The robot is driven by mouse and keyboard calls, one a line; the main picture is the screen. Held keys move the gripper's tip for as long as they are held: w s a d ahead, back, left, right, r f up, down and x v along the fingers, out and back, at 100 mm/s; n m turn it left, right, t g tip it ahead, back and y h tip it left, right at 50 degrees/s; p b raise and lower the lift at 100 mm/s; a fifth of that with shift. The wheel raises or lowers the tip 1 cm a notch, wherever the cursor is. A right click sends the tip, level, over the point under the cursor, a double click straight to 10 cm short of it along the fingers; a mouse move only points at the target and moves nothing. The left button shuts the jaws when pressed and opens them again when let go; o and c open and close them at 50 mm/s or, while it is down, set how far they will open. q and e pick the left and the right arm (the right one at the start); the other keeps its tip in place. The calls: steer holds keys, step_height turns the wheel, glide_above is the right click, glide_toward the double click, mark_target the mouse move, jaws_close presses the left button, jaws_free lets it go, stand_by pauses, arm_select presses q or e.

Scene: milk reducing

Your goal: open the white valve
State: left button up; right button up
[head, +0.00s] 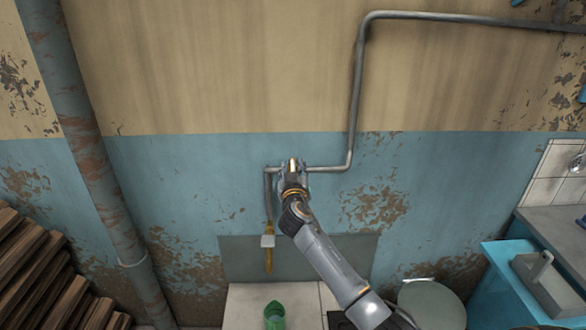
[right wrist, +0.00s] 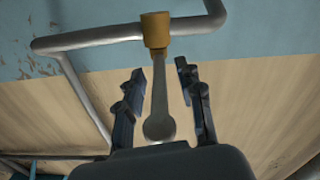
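In the right wrist view, a pale grey valve lever (right wrist: 159,105) extends from a brass-coloured fitting (right wrist: 155,30) on the grey pipe. It appears to be the white valve. My right gripper (right wrist: 160,68) has its two fingers on either side of the lever, with a visible gap on each side. In the head view, my right gripper (head: 291,170) is at the pipe on the blue part of the wall and hides most of the valve. My left gripper is not in view.
The grey pipe (head: 357,90) runs up the wall and then right. A yellow spout with a white piece (head: 267,241) hangs below left of my gripper. A green container (head: 274,314) stands below. Stacked wood (head: 35,275) is at left, a blue cabinet (head: 500,262) at right.

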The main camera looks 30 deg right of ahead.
steer(key=shift+c, duration=0.4)
jaws_close()
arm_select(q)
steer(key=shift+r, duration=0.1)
